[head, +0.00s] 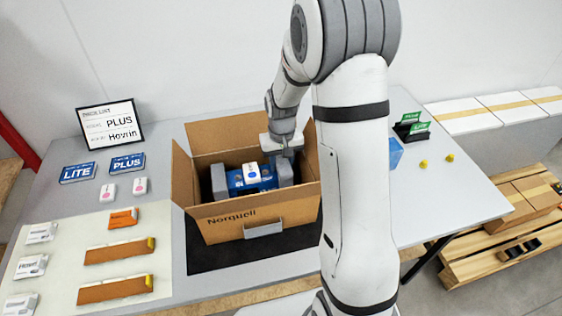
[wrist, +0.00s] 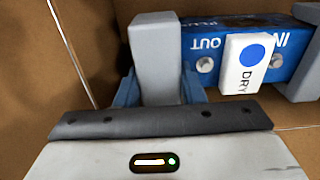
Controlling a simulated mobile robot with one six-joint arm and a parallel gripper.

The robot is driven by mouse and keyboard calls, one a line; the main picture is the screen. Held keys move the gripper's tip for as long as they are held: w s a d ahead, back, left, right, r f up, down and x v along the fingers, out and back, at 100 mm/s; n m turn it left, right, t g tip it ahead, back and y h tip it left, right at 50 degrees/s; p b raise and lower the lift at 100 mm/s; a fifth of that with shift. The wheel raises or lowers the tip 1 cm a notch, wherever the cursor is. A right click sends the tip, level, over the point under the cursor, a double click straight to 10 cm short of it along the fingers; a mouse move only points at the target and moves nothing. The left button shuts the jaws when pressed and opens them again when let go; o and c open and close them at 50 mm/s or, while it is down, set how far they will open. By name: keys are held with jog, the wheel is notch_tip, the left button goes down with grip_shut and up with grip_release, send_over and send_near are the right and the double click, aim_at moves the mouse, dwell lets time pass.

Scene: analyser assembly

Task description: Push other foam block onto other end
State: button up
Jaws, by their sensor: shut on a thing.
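The blue analyser (head: 245,181) sits inside the open carton, with a white packet marked DRY (wrist: 248,62) on top. A grey foam block (head: 218,182) is on its left end in the head view; it shows at the right edge of the wrist view (wrist: 306,82). The other grey foam block (head: 285,173) is at the analyser's right end. My gripper (head: 281,152) is down in the carton, shut on this block (wrist: 155,55), with a blue finger on each side. The block appears right against the analyser's end; its seating underneath is hidden.
The carton (head: 240,222), marked Norquell, stands with flaps up on a dark mat (head: 205,258); its walls are close around my gripper. Cards, small boxes and brown strips lie at left. A dark holder with green cards (head: 411,128) stands at right.

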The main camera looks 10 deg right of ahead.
jog(key=o, duration=1)
jog(key=shift+o, duration=0.2)
jog(key=shift+r+p, duration=2.25)
jog(key=shift+r, duration=1.3)
jog(key=shift+c, duration=0.3)
